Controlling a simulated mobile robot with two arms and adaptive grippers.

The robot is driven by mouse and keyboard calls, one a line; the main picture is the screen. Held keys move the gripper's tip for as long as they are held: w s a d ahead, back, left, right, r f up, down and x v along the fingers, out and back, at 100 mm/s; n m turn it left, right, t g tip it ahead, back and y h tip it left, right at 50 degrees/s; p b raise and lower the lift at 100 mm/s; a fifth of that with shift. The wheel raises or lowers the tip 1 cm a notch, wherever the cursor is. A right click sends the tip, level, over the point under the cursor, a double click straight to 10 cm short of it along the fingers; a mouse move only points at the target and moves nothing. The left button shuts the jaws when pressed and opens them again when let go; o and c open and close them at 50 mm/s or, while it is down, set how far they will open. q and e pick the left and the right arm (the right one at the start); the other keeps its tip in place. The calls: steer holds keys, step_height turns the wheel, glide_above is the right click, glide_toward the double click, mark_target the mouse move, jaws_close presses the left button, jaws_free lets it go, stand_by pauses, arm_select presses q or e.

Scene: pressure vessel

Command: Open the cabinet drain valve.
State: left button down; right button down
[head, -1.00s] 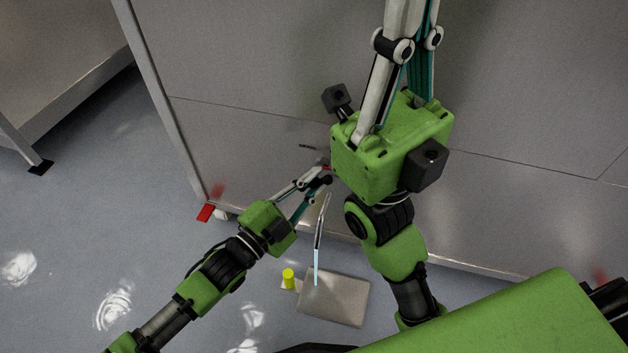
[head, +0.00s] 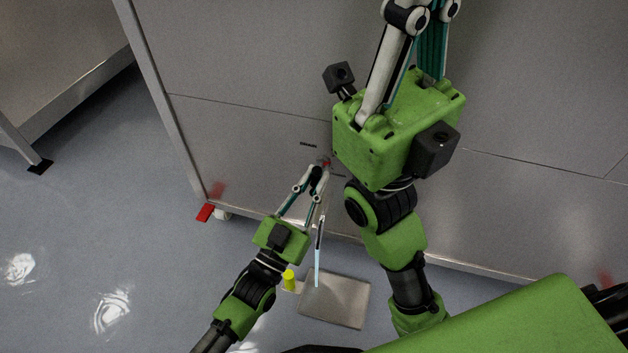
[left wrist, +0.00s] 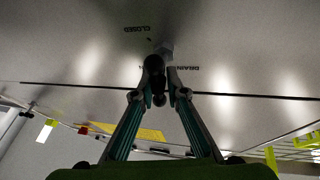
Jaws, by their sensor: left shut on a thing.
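The drain valve shows as a small red part (head: 326,162) low on the grey cabinet front (head: 260,140) in the head view. My left gripper (head: 319,175) is at it, with its fingers shut on the valve handle. In the left wrist view the dark fingertips (left wrist: 157,78) meet in front of a grey fitting (left wrist: 167,49) on the panel. Printed "CLOSED" and "DRAIN" labels flank it, upside down. The fingertips hide most of the handle, so its angle is unclear. My right gripper (head: 405,65) rises past the top edge of the head view; its fingertips are out of frame.
Below the valve, a thin clear tube (head: 318,255) hangs over a grey floor plate (head: 345,300). A yellow cylinder (head: 289,280) stands beside the plate. A red piece (head: 205,212) is at the cabinet's lower left corner. Open floor lies to the left.

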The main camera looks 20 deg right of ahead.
arm_select(q)
steer(key=shift+s+d+f+n+t+y, duration=0.3)
steer(key=shift+n, duration=0.5)
steer(key=c, duration=2.1)
jaws_free()
steer(key=shift+c, duration=0.2)
steer(key=shift+r, duration=0.1)
steer(key=shift+w, duration=0.1)
steer(key=v, duration=0.7)
steer(key=shift+a, duration=0.2)
